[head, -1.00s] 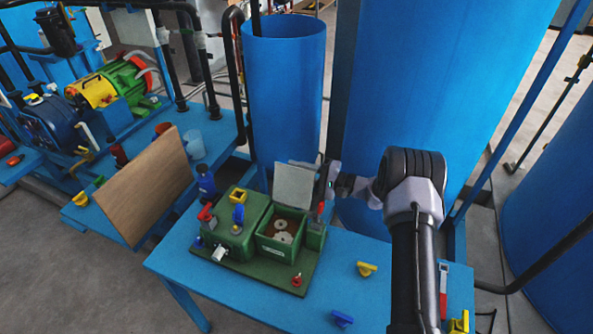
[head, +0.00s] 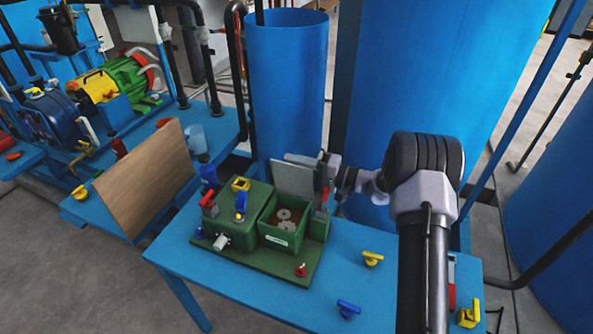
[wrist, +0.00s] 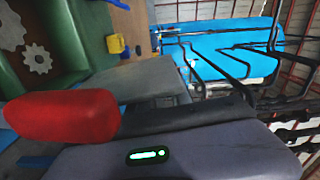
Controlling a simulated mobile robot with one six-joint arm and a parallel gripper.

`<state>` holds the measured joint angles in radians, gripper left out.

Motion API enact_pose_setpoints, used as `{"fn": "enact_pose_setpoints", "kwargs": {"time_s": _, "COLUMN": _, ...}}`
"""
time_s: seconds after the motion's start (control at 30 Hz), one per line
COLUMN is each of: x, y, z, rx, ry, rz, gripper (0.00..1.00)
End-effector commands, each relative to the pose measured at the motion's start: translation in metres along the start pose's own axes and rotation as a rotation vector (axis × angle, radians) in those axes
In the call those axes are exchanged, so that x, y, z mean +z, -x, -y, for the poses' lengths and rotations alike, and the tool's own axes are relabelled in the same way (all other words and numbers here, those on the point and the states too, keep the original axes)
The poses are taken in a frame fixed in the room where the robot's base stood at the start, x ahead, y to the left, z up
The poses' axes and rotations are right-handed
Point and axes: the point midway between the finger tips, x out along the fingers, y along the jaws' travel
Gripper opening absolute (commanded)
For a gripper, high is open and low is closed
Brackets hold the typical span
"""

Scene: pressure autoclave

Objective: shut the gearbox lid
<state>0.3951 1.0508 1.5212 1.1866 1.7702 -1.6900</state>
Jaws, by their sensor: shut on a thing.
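The green gearbox (head: 240,228) stands on the blue table. Its grey lid (head: 292,179) is open and stands nearly upright at the back of the open compartment, where pale gears (head: 284,219) show. The gears also show at the left of the wrist view (wrist: 37,60). My gripper (head: 318,177) is at the lid's right edge, shut on it. In the wrist view the grey lid (wrist: 135,78) runs in by the dark finger pad, which hides part of it. A red handle (wrist: 62,115) is close in front of the wrist camera.
A brown board (head: 145,185) stands tilted at the left. A blue tank (head: 287,90) is close behind the gearbox. A yellow handle (head: 372,258) and a blue one (head: 348,309) lie on the table's right part. The red knob (head: 301,270) is at the gearbox's front corner.

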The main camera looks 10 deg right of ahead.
Motion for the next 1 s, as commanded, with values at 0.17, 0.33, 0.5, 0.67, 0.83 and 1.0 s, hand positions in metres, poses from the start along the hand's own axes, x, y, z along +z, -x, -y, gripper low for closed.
{"fn": "enact_pose_setpoints", "kwargs": {"time_s": 0.17, "x": 0.001, "y": 0.001, "z": 0.0, "rx": 0.003, "ry": 0.005, "rz": 0.0, "gripper": 0.0}}
{"fn": "enact_pose_setpoints", "kwargs": {"time_s": 0.33, "x": 0.001, "y": 0.001, "z": 0.0, "rx": 0.003, "ry": 0.004, "rz": 0.0, "gripper": 0.42}}
{"fn": "enact_pose_setpoints", "kwargs": {"time_s": 0.5, "x": 0.001, "y": 0.0, "z": 0.0, "rx": 0.003, "ry": 0.003, "rz": 0.0, "gripper": 0.45}}
{"fn": "enact_pose_setpoints", "kwargs": {"time_s": 0.67, "x": 0.0, "y": 0.002, "z": 0.0, "rx": 0.003, "ry": 0.003, "rz": -0.001, "gripper": 0.45}}
{"fn": "enact_pose_setpoints", "kwargs": {"time_s": 0.83, "x": -0.001, "y": 0.025, "z": 0.002, "rx": 0.003, "ry": 0.001, "rz": -0.004, "gripper": 0.45}}
{"fn": "enact_pose_setpoints", "kwargs": {"time_s": 1.0, "x": -0.001, "y": 0.069, "z": 0.003, "rx": 0.003, "ry": 0.002, "rz": -0.004, "gripper": 0.45}}
